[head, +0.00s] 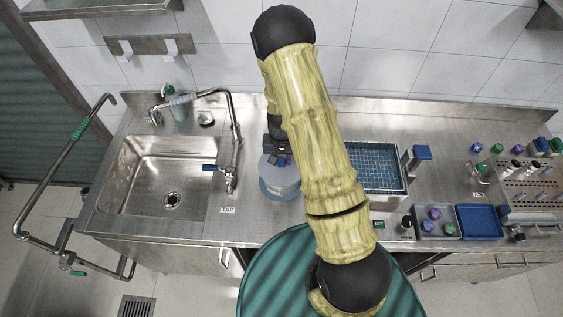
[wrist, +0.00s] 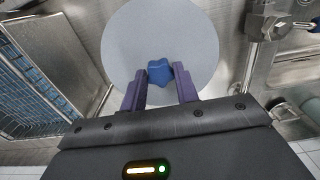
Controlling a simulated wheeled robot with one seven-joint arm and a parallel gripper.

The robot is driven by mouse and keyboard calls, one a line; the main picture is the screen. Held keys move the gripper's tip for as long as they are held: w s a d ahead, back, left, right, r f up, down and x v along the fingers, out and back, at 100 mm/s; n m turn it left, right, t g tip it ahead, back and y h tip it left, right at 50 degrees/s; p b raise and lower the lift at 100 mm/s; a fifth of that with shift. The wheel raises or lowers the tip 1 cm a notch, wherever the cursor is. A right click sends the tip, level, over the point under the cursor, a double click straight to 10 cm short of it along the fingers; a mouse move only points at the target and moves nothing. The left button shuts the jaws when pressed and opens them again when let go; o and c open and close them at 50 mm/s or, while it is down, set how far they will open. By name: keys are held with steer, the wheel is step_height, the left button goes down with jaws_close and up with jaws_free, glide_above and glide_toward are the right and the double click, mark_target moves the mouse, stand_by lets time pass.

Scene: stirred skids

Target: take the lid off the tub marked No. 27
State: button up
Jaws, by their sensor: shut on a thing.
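A round tub (head: 279,192) with a bluish lower edge stands on the steel counter, between the sink and the wire basket. Its pale grey lid (head: 283,175) also fills the top middle of the wrist view (wrist: 160,30), with a blue knob (wrist: 160,72) at its centre. My gripper (wrist: 160,82) has its purple fingers on either side of the knob and is shut on it. In the head view my gripper (head: 278,157) is over the lid, partly hidden by my arm. I cannot tell whether the lid sits on the tub or is raised. No number is readable.
The sink (head: 172,172) and its bent tap (head: 232,178) are to the left. A blue-lined wire basket (head: 375,170) stands close on the right. Farther right are a tray of coloured knobs (head: 437,222), an empty blue tray (head: 479,221) and a steel rack (head: 530,190).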

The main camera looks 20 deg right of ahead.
mark_target(282, 161)
steer(key=shift+r, duration=0.15)
step_height(282, 161, up, 10)
steer(key=b, duration=0.3)
steer(key=shift+f, duration=0.2)
stand_by(0.6)
